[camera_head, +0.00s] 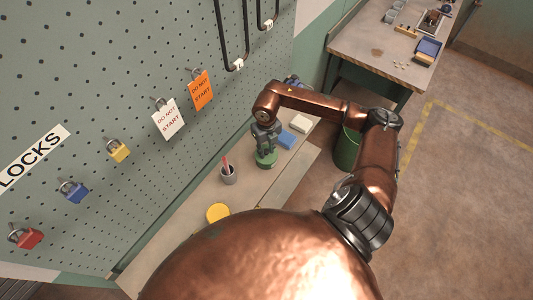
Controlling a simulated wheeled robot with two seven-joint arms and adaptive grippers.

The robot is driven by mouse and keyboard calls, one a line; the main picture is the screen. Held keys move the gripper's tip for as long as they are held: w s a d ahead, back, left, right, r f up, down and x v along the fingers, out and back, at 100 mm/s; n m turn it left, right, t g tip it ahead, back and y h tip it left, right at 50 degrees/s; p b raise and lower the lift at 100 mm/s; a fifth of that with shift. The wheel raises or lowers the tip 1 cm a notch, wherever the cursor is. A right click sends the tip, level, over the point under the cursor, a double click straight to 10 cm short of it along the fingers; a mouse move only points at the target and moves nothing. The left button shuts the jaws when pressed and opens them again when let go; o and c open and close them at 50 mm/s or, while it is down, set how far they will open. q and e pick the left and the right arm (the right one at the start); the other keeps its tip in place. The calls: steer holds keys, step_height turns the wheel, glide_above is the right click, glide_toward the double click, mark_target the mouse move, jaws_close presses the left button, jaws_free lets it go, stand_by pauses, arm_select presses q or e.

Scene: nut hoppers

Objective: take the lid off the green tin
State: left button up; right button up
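The green tin (266,161) stands on the bench below the pegboard, small in the view. My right gripper (265,148) points down at its top from directly above, with its fingers at or just over the tin. The gripper covers most of the tin's top, so I cannot make out the lid separately or tell whether the fingers touch it. The fingers are too small and dark to show whether they are open or shut. My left gripper is not in view.
On the bench are a grey cup (228,176) with a red item, a yellow round object (217,213), a blue block (287,140) and a whitish block (301,124). The pegboard (130,90) with padlocks and tags rises close on the left. A green bin (346,150) stands on the floor.

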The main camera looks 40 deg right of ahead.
steer(key=shift+s+f, duration=0.15)
steer(key=shift+f, duration=0.05)
jaws_close()
steer(key=shift+d+r, duration=0.1)
steer(key=shift+r, duration=0.35)
step_height(320, 180, up, 2)
steer(key=shift+r+b, duration=0.2)
steer(key=shift+b, duration=0.55)
steer(key=s+d+r, duration=0.2)
steer(key=s+r, duration=0.8)
steer(key=s, duration=0.3)
steer(key=shift+s, duration=0.25)
